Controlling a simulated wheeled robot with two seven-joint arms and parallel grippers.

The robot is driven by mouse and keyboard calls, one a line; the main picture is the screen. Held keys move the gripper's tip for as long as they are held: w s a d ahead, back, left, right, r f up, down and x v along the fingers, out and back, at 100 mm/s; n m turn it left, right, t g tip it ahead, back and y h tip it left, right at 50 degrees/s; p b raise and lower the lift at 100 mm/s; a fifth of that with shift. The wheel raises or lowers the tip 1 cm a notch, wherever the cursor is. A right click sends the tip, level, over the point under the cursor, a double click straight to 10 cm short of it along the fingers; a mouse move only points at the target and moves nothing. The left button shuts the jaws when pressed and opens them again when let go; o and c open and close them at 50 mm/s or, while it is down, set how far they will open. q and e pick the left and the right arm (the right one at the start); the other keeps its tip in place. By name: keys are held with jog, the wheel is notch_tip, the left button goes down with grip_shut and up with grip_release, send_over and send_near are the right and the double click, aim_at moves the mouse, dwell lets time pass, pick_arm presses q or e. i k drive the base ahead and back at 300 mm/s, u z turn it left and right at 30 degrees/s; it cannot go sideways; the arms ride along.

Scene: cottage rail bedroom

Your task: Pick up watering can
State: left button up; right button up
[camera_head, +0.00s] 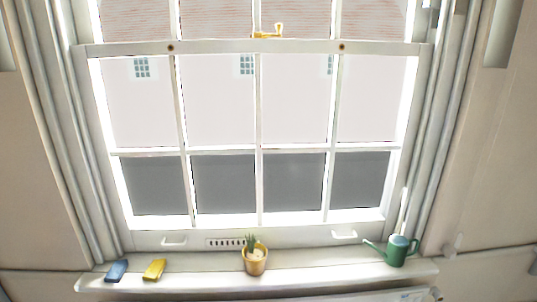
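A green watering can (397,252) stands upright near the right end of the white windowsill (325,270). Its spout points to the left, and a pale upright piece shows above it against the window frame. Neither of my grippers shows in the head view.
A potted plant (255,262) in a tan pot stands mid-sill. A blue object (117,270) and a yellow object (154,270) lie at the left end. The sash window (258,232) rises behind the sill. The sill is clear between the pot and the can.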

aim_at(395, 256)
jog(key=z, duration=2.55)
jog(key=i, duration=1.85)
jog(key=u, duration=1.85)
